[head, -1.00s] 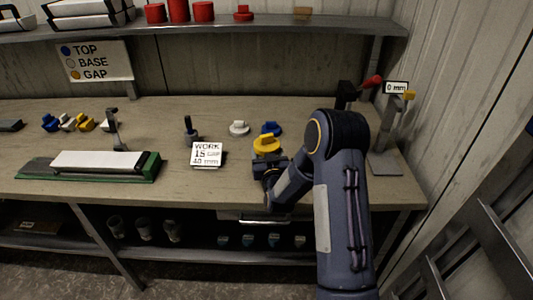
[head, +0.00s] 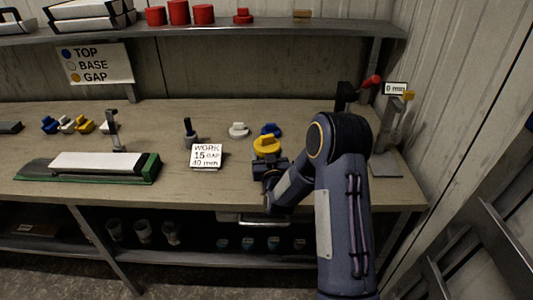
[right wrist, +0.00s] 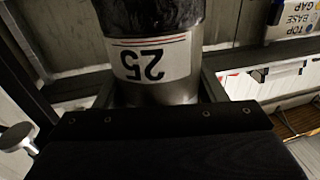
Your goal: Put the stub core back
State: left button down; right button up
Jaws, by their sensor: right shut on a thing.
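My right gripper (head: 268,170) is over the front part of the bench, right of the work card. In the right wrist view my right gripper (right wrist: 158,92) is shut on a short grey cylinder (right wrist: 185,88) with a white label reading 25, upside down there. The cylinder's upper part in that view is dark and mottled. In the head view the gripper mostly hides it. A yellow cap (head: 267,145) shows just above the gripper; I cannot tell whether it sits on the cylinder. My left gripper is not in view.
A blue cap (head: 271,130) and a white cap (head: 238,129) lie behind. The work card (head: 206,155) stands left of the gripper. A gauge stand (head: 388,150) reading 0 mm is at the right end.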

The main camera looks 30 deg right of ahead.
jog(key=o, duration=1)
jog(key=shift+s+f+g, duration=0.15)
jog(key=shift+f, duration=0.5)
jog(key=shift+s+f+g, duration=0.15)
jog(key=shift+f, duration=0.55)
jog(key=shift+s, duration=0.1)
jog(key=shift+s+a+f, duration=0.1)
jog(key=shift+s+a, duration=0.05)
jog(key=shift+s, duration=0.05)
jog(key=s, duration=0.2)
jog(key=s+a+r+b, duration=0.2)
jog(key=s, duration=0.1)
jog(key=shift+s+a, duration=0.1)
jog(key=shift+s, duration=0.2)
jog(key=s+a+r+g+y, duration=0.5)
jog(key=s+a+r+y, duration=0.15)
jog(key=s, duration=0.35)
jog(key=s+a+n+g+y, duration=0.1)
jog(key=s+a+g, duration=0.1)
jog(key=s, duration=0.5)
jog(key=s+a+f+g+y, duration=0.1)
jog(key=s+a+g, duration=0.1)
jog(key=s, duration=0.4)
jog(key=s+a+n+g+y, duration=0.1)
jog(key=s+a+g+y, duration=0.1)
jog(key=s+a, duration=0.2)
jog(key=shift+s+f+n, duration=0.15)
jog(key=shift+s, duration=0.8)
jog(key=shift+s+f+n, duration=0.15)
jog(key=shift+s, duration=0.75)
